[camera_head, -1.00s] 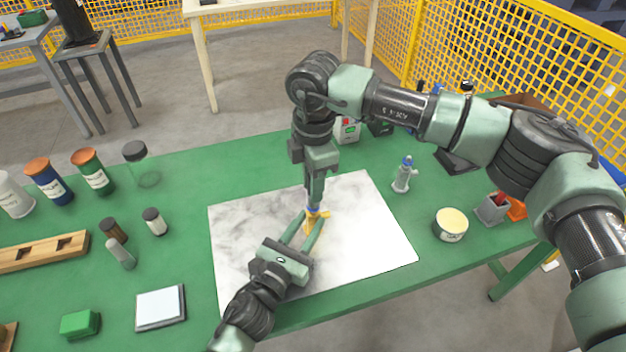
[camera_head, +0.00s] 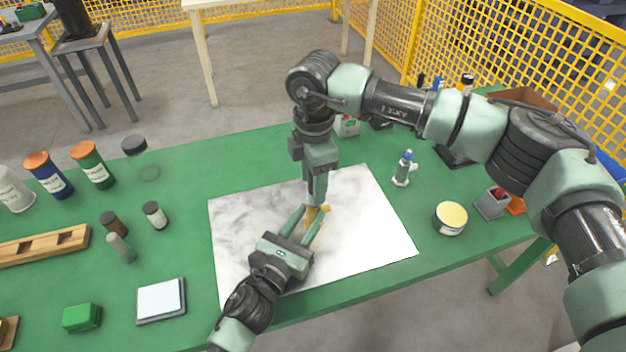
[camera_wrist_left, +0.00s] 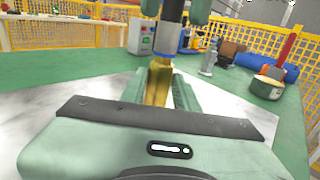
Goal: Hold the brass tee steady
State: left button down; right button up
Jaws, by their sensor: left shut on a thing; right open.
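The brass tee (camera_head: 316,214) stands on the white marbled mat near its middle. My left gripper (camera_head: 309,218) reaches in from the front and is shut on the tee, one finger on each side. In the left wrist view the tee (camera_wrist_left: 158,82) stands upright between the fingers. My right gripper (camera_head: 316,190) points straight down directly above the tee, with a blue-ringed part at the tee's top. The right fingers are open, and their exact contact with the tee or the blue part is hard to see.
The marbled mat (camera_head: 385,240) lies on the green table. To the right are a small grey bottle with a blue top (camera_head: 403,168), a cream-topped tin (camera_head: 450,218) and a grey holder (camera_head: 491,204). Jars, a wooden rack (camera_head: 40,246) and a white pad (camera_head: 161,301) are left.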

notch_tip(320, 180, up, 12)
jog(key=shift+d+f, duration=0.1)
dwell(0.5)
pick_arm(q)
jog(key=c, duration=1)
grip_release()
pick_arm(e)
jog(key=shift+w, duration=0.1)
pick_arm(q)
jog(key=shift+o, duration=0.2)
jog(key=shift+s, duration=0.1)
